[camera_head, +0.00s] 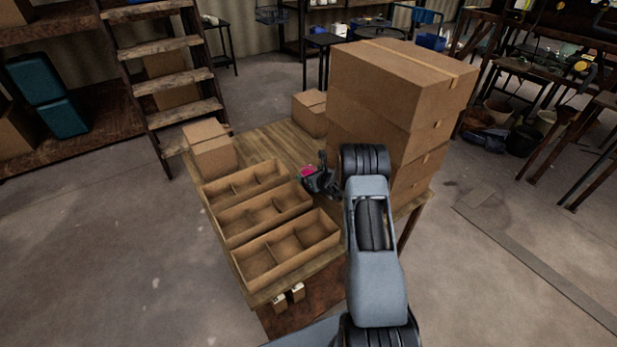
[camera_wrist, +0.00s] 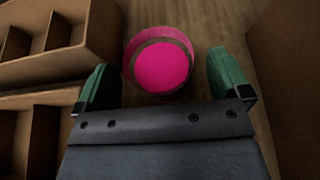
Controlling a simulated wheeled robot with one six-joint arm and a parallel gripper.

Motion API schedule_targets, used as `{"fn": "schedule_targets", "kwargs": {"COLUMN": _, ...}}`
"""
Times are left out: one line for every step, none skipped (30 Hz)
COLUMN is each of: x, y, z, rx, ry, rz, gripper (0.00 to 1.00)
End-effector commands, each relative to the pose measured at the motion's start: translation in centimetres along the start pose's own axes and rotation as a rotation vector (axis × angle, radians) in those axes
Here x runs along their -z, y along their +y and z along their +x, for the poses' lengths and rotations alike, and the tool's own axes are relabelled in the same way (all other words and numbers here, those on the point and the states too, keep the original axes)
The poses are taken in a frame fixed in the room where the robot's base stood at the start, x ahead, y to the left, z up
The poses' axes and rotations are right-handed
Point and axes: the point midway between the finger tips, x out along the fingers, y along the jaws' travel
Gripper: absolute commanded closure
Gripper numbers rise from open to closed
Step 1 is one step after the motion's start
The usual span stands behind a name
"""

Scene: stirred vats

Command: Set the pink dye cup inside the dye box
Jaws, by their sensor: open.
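The pink dye cup (camera_head: 307,172) stands on the wooden table, right of the divided boxes. In the wrist view the cup (camera_wrist: 160,65) shows a bright pink round top with a darker ring. My gripper (camera_head: 318,178) is open, and its green fingers (camera_wrist: 160,70) lie on either side of the cup with gaps visible. Three open cardboard boxes with dividers lie in a row: a far one (camera_head: 206,194), a middle one (camera_head: 228,243) and a near one (camera_head: 258,284). Their compartments look empty. I cannot tell which is the dye box.
Tall stacked cartons (camera_head: 400,90) stand right of my gripper, close to the arm. Smaller cartons (camera_head: 212,155) sit at the table's far left, and another carton (camera_head: 310,115) is at the back. Bare tabletop (camera_head: 275,145) shows behind the boxes.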

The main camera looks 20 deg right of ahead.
Motion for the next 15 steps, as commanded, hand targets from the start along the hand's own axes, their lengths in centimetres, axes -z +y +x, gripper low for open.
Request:
{"fn": "schedule_targets", "kwargs": {"x": 0.02, "y": 0.02, "z": 0.2, "rx": 0.0, "ry": 0.001, "rz": 0.0, "gripper": 0.05}}
{"fn": "schedule_targets", "kwargs": {"x": 0.02, "y": 0.01, "z": 0.26, "rx": 0.0, "ry": 0.001, "rz": 0.001, "gripper": 0.05}}
{"fn": "schedule_targets", "kwargs": {"x": 0.01, "y": 0.0, "z": 0.3, "rx": 0.0, "ry": 0.001, "rz": 0.001, "gripper": 0.05}}
{"fn": "schedule_targets", "kwargs": {"x": 0.01, "y": 0.0, "z": 0.31, "rx": 0.0, "ry": 0.001, "rz": 0.001, "gripper": 0.05}}
{"fn": "schedule_targets", "kwargs": {"x": 0.01, "y": -0.01, "z": 0.31, "rx": 0.0, "ry": 0.0, "rz": 0.001, "gripper": 0.05}}
{"fn": "schedule_targets", "kwargs": {"x": 0.01, "y": -0.01, "z": 0.3, "rx": 0.001, "ry": 0.0, "rz": 0.001, "gripper": 0.05}}
{"fn": "schedule_targets", "kwargs": {"x": 0.01, "y": -0.01, "z": 0.3, "rx": 0.0, "ry": 0.0, "rz": 0.001, "gripper": 0.05}}
{"fn": "schedule_targets", "kwargs": {"x": 0.01, "y": -0.01, "z": 0.29, "rx": 0.0, "ry": 0.0, "rz": 0.001, "gripper": 0.05}}
{"fn": "schedule_targets", "kwargs": {"x": 0.01, "y": -0.01, "z": 0.29, "rx": 0.0, "ry": 0.0, "rz": 0.0, "gripper": 0.07}}
{"fn": "schedule_targets", "kwargs": {"x": 0.01, "y": -0.01, "z": 0.29, "rx": 0.0, "ry": 0.0, "rz": 0.0, "gripper": 0.1}}
{"fn": "schedule_targets", "kwargs": {"x": 0.01, "y": -0.01, "z": 0.28, "rx": 0.0, "ry": 0.0, "rz": 0.0, "gripper": 0.13}}
{"fn": "schedule_targets", "kwargs": {"x": 0.01, "y": -0.01, "z": 0.28, "rx": 0.0, "ry": 0.0, "rz": 0.0, "gripper": 0.16}}
{"fn": "schedule_targets", "kwargs": {"x": 0.01, "y": -0.01, "z": 0.28, "rx": 0.0, "ry": 0.0, "rz": 0.0, "gripper": 0.19}}
{"fn": "schedule_targets", "kwargs": {"x": 0.01, "y": -0.01, "z": 0.28, "rx": 0.0, "ry": 0.0, "rz": 0.0, "gripper": 0.22}}
{"fn": "schedule_targets", "kwargs": {"x": 0.01, "y": -0.01, "z": 0.27, "rx": 0.0, "ry": 0.0, "rz": 0.0, "gripper": 0.26}}
